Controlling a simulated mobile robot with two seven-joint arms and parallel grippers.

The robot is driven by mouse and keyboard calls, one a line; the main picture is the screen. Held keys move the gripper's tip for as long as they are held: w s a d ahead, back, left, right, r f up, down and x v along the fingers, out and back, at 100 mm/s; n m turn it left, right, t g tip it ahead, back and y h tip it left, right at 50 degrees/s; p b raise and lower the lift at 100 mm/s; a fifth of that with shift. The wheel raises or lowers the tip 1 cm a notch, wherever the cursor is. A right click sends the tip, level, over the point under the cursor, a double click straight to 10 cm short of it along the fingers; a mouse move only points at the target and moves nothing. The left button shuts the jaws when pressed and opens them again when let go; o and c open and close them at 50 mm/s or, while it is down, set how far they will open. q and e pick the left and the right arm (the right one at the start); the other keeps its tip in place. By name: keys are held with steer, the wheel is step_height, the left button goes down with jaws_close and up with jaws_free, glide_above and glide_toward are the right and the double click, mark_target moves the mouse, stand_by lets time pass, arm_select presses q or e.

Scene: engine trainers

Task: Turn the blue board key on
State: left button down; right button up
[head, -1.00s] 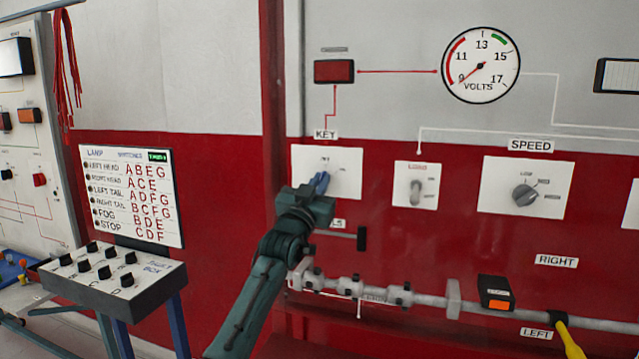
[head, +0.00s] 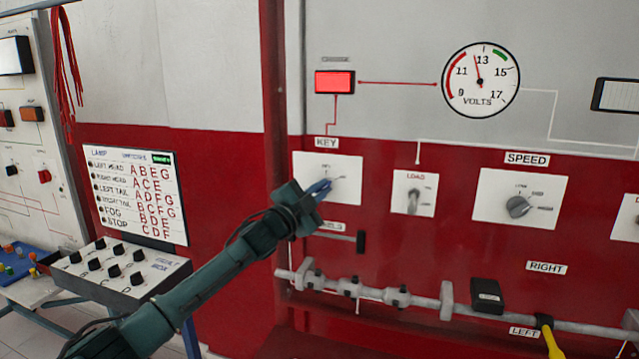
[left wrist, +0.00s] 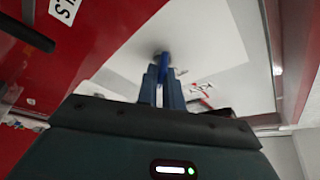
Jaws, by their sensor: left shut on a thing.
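The blue key sits on the white KEY plate (head: 345,172) on the red wall panel. My left gripper (head: 325,187) is at this plate, its fingers closed around the key and mostly covering it in the head view. In the left wrist view the blue key (left wrist: 167,74) shows between the two fingers (left wrist: 160,85), in front of the white plate. The indicator (head: 334,81) above the key is lit bright red. The volts gauge (head: 480,80) has its needle near 12 to 13. My right gripper is not in view.
A LOAD switch (head: 413,201) and a SPEED knob (head: 518,206) are to the right. A rail (head: 370,292) with clamps runs below. A grey switch box (head: 125,272) and a lamp chart (head: 130,195) stand to the left.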

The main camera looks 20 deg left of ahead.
arm_select(q)
steer(key=shift+m, duration=0.7)
steer(key=c, duration=1.5)
jaws_free()
steer(key=shift+c, duration=0.2)
steer(key=shift+s, duration=0.1)
steer(key=b+v, duration=0.3)
steer(key=v, duration=1)
steer(key=shift+r, duration=0.3)
steer(key=shift+a, duration=0.1)
